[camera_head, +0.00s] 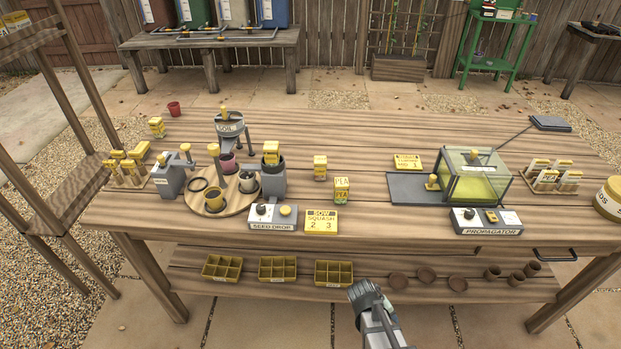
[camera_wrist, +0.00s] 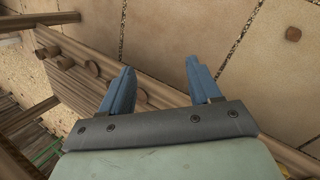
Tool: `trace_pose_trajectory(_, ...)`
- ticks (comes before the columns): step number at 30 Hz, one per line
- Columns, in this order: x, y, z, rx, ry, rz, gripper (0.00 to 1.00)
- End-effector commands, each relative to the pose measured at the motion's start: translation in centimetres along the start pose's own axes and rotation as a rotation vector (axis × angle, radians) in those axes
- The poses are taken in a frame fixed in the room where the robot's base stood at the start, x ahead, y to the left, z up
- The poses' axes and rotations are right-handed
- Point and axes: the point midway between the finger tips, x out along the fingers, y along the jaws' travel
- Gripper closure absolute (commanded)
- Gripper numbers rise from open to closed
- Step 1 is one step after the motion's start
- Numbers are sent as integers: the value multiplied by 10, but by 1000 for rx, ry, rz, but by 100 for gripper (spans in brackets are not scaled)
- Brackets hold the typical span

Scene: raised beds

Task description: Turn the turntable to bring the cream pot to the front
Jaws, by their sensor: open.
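The round wooden turntable (camera_head: 228,199) sits on the left half of the table. It carries an ochre pot (camera_head: 214,202) at its front, a dark pink pot (camera_head: 228,165) at the back and a cream pot (camera_head: 248,183) at its right, beside the seed drop machine. A post with a yellow knob (camera_head: 213,149) rises from the turntable area. My gripper (camera_head: 363,290) is off the table's front edge, low and to the right of the turntable. In the wrist view my gripper (camera_wrist: 160,84) is open and empty above paving.
The seed drop box (camera_head: 271,216) and a yellow sign (camera_head: 321,221) stand right of the turntable. A grey dispenser (camera_head: 170,175) stands left, a soil hopper (camera_head: 229,126) behind. A propagator (camera_head: 474,176) is at the right.

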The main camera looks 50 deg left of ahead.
Motion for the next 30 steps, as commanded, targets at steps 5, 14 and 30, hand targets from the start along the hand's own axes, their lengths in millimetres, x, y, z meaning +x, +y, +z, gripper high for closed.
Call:
trace_pose_trajectory(5,-53,-23,-49,-105,91,84,37)
trace_pose_trajectory(14,-149,-75,-111,-265,244,216,37)
trace_pose_trajectory(30,-345,-209,-166,-514,541,428,37)
